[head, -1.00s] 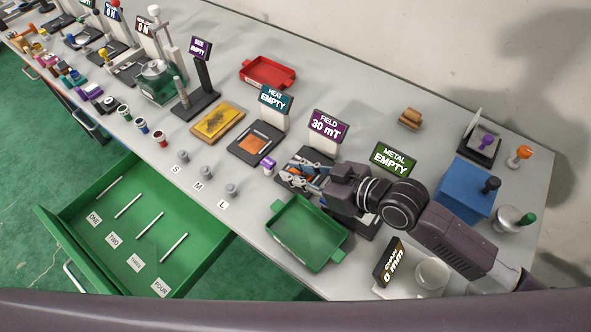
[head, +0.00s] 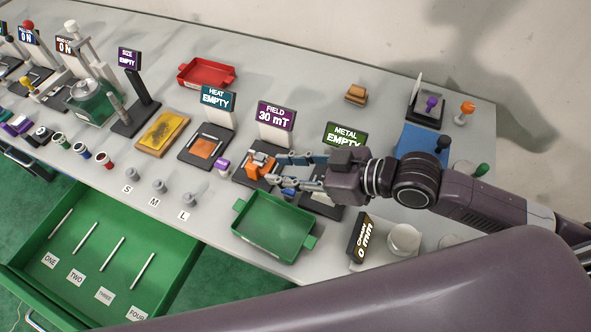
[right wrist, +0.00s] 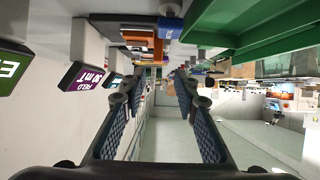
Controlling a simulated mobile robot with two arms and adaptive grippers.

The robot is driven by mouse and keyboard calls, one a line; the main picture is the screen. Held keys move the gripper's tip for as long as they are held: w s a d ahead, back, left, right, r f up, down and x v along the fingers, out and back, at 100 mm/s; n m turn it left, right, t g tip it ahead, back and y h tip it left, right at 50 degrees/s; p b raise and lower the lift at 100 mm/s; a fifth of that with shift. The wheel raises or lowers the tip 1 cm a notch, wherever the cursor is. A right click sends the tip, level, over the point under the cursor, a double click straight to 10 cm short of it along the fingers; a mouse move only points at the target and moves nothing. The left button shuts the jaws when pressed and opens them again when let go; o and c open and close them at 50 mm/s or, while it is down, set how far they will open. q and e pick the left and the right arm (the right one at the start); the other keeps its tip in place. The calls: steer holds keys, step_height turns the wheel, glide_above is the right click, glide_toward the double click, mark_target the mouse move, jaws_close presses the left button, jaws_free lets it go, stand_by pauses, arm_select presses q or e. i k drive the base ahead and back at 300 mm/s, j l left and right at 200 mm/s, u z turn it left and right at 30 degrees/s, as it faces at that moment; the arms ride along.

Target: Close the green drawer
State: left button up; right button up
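The green drawer (head: 40,243) is pulled open below the bench front at the lower left of the head view. Several white rods lie in it by labels ONE to FOUR. My right gripper (head: 279,171) is above the bench by the field station, behind the green tray. It is open, with nothing seen between its fingers, and well to the right of the drawer. In the right wrist view its two fingers (right wrist: 186,84) stand apart. My left gripper is not in view.
A green tray (head: 272,228) sits at the bench's front edge, between gripper and drawer. Small grey weights (head: 159,187) line the edge above the drawer. An orange block (head: 262,166) is beside the fingers. Green floor lies in front of the drawer.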

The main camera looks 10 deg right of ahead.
mark_target(96, 260)
steer(key=k+j, duration=1.2)
steer(key=j, duration=0.15)
